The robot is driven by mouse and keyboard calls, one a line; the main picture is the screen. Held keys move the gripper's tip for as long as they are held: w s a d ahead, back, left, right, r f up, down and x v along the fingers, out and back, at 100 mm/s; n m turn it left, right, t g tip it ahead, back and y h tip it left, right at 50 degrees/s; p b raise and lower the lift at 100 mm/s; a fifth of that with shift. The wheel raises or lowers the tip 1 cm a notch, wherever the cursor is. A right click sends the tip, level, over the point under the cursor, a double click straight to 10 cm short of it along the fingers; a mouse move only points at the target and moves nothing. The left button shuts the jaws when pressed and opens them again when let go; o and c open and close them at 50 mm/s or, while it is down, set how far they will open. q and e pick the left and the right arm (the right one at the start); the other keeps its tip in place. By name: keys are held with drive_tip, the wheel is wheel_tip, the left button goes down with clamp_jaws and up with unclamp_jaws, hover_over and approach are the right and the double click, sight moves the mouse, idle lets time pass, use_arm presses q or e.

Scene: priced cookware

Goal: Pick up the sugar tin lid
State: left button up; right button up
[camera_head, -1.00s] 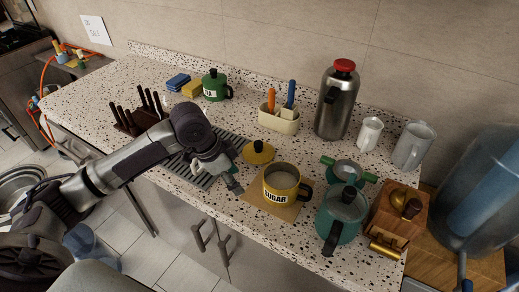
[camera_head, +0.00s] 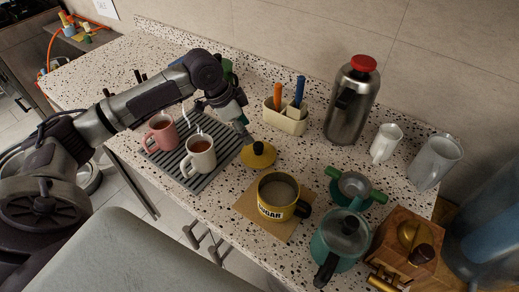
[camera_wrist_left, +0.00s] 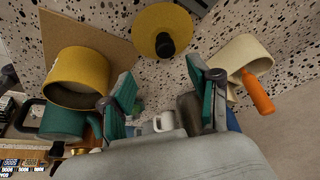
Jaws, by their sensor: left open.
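The yellow sugar tin lid (camera_head: 258,158) with its black knob lies on the speckled counter, apart from the tin. It also shows in the left wrist view (camera_wrist_left: 152,22), knob facing the camera. The open yellow sugar tin (camera_head: 268,212) stands upright on a wooden board (camera_head: 244,206), to the right of and nearer than the lid. My left gripper (camera_head: 246,136) is just beyond the lid's knob in the head view. Its two green-padded fingers (camera_wrist_left: 161,75) are spread and empty in the left wrist view, with the knob just ahead between their lines. My right gripper is not seen.
A grey rack (camera_head: 222,158) with a pink mug (camera_head: 161,133) and a steaming cream mug (camera_head: 200,155) is left of the lid. A utensil holder (camera_head: 285,120) and steel flask (camera_head: 350,105) stand behind. A teal pot (camera_head: 335,240) and wooden grinder (camera_head: 405,245) are right.

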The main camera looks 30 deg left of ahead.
sight(258, 144)
use_arm(q)
drive_tip(key=x, duration=0.4)
drive_tip(key=shift+w+f, duration=0.15)
drive_tip(key=x, duration=0.1)
drive_tip(key=p+x, duration=0.2)
drive_tip(key=x, duration=0.1)
drive_tip(key=shift+w+f, duration=0.1)
drive_tip(key=shift+w, duration=0.2)
drive_tip(key=shift+w+f, duration=0.15)
drive_tip(key=shift+f, duration=0.3)
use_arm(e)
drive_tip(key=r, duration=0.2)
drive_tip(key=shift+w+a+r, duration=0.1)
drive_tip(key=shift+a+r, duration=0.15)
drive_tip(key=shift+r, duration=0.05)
use_arm(q)
drive_tip(key=shift+c, duration=1.3)
clamp_jaws()
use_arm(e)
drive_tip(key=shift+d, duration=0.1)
use_arm(q)
drive_tip(key=shift+r, duration=0.1)
